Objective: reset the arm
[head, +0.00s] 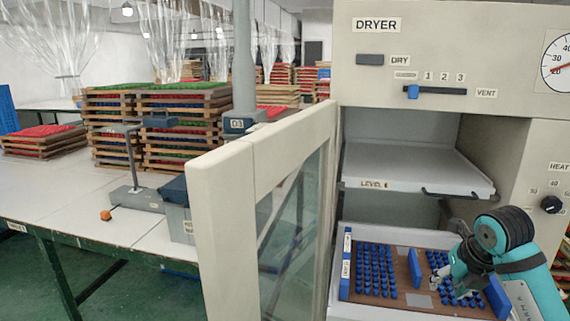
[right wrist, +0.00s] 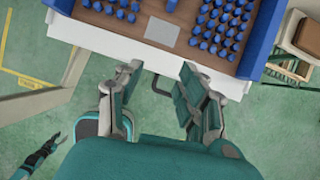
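My right arm comes in from the lower right in the head view, and its gripper (head: 442,282) is over the right part of a brown tray (head: 408,305). In the right wrist view the right gripper (right wrist: 158,72) is open, with nothing between its fingers. The tray (right wrist: 200,57) lies ahead of the fingers, apart from them in that picture, with blue pieces in two groups. My left gripper (right wrist: 50,147) shows small at the lower left of the right wrist view, its fingers parted and empty. It does not show in the head view.
The tray rests on a pulled-out white shelf of the dryer (head: 435,45), under the LEVEL 6 shelf (head: 410,172). The open dryer door (head: 222,215) stands left of it. A white table (head: 60,195) with stacked wooden trays (head: 155,130) is farther left. Green floor lies below.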

